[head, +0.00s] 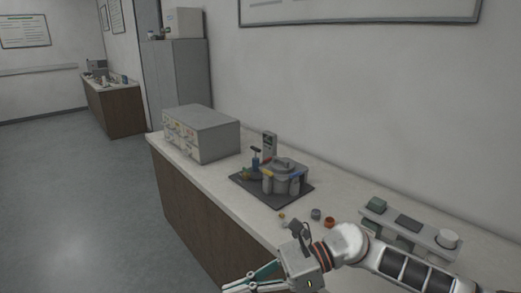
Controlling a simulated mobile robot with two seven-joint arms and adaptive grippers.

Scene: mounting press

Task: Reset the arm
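My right arm comes in from the lower right, over the front edge of the counter. Its white links run to a wrist with an orange ring, and the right gripper (240,285) points to the lower left, beyond the counter edge and over the floor side. Its teal-and-grey fingers are small and partly cut by the bottom of the picture, so I cannot tell whether they are open or shut. I see nothing clearly held in them. My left gripper is not in view. The mounting press (284,174) stands on a dark mat (244,184) on the counter, away from the gripper.
The pale counter (335,218) runs along the wall. A grey drawer cabinet (203,132) stands at its far end. The floor at left is clear.

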